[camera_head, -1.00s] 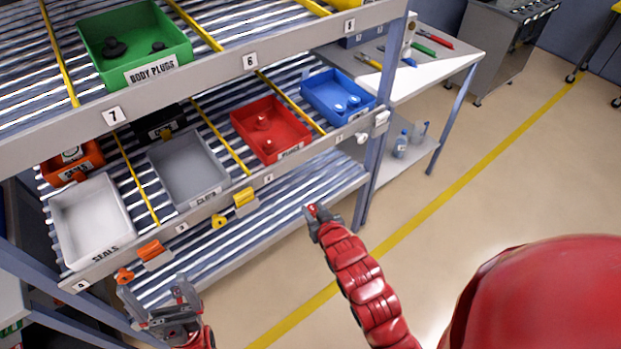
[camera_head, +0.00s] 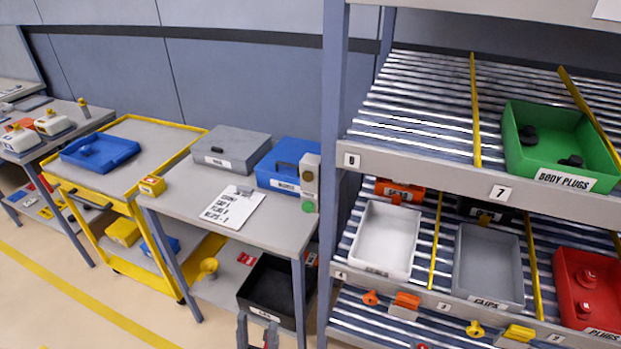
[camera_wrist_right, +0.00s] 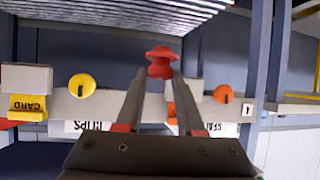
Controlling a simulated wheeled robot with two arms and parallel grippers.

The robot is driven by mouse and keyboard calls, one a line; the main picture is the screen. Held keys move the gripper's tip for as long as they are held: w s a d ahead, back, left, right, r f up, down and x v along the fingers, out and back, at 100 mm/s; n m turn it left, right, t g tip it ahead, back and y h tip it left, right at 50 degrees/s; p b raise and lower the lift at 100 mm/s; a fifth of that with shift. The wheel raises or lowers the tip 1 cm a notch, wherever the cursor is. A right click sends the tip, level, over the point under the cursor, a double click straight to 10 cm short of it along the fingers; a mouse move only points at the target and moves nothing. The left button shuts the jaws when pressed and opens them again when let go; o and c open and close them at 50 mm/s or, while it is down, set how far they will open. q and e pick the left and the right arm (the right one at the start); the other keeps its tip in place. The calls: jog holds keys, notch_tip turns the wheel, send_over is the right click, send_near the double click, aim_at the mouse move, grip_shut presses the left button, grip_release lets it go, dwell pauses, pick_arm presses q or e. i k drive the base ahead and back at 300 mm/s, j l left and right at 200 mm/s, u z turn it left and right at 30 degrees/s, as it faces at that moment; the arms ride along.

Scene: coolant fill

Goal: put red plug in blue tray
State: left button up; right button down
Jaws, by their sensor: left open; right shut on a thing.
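A red plug (camera_wrist_right: 160,62) is held between the fingertips of my right gripper (camera_wrist_right: 158,78) in the right wrist view, in front of the rack's labelled rail. In the head view only a small red bit at the bottom edge, below the rack's lower rail, may be this plug. A shallow blue tray (camera_head: 122,148) lies on top of the yellow cart at the left, far from that gripper. A small blue shape sits inside it. My left gripper (camera_head: 257,336) is open at the bottom edge, in front of the black bin, partly cut off.
The yellow cart (camera_head: 187,133) stands left of a grey table (camera_head: 170,202) with a grey case, blue case (camera_head: 277,180) and clipboard. A black bin (camera_head: 262,305) is below. The rack at right holds white, grey, red (camera_head: 565,265) and green bins. Floor at lower left is clear.

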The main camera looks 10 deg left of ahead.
aim_at(111, 157)
jog(key=i+j+u, duration=0.15)
jog(key=j, duration=0.3)
jog(key=j+u, duration=0.15)
jog(key=j, duration=0.35)
jog(key=i+j+u, duration=0.15)
jog(key=j, duration=0.25)
jog(key=i+j+u, duration=0.1)
jog(key=j, duration=0.3)
jog(key=i+j+u, duration=0.15)
jog(key=i+j, duration=0.15)
jog(key=i+j+u, duration=0.15)
jog(key=j, duration=0.35)
